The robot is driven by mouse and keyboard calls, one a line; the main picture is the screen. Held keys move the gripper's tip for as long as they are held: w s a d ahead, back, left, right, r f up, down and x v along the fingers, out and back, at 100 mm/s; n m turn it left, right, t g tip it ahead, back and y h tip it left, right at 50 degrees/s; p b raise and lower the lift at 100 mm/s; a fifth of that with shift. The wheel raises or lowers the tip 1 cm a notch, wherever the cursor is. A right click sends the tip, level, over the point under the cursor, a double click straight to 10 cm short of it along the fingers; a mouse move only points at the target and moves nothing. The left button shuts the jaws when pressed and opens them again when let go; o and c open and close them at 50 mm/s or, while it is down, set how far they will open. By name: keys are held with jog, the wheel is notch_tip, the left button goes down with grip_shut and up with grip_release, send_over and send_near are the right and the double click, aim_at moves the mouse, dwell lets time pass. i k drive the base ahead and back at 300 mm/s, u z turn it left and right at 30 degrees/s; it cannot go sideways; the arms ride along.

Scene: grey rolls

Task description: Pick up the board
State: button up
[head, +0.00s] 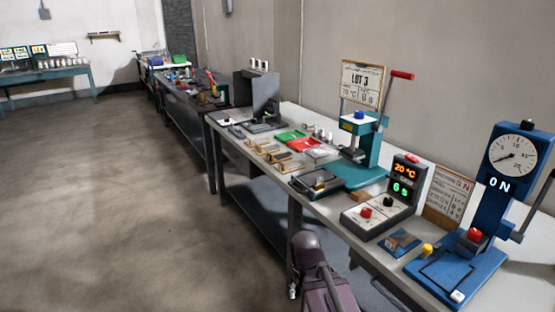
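Several things here could be called a board, and I cannot tell which one is meant. A framed card reading LOT 3 (361,84) stands upright behind the teal press. A small blue and brown flat plate (400,242) lies on the bench top in front of the display box. Dark purple parts of my arm show at the bottom centre, in front of the bench. My gripper's fingers do not show.
The long grey bench (252,150) carries a teal press (362,155), a display box (405,180) reading 20 °C and 6 S, and a blue force gauge (512,160) reading 0 N. Red and green trays (305,146) lie further back. The floor (110,190) at left is clear.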

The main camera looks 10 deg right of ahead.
aim_at(269, 158)
jog(key=u, duration=0.05)
jog(key=i, duration=1)
jog(key=z, duration=0.05)
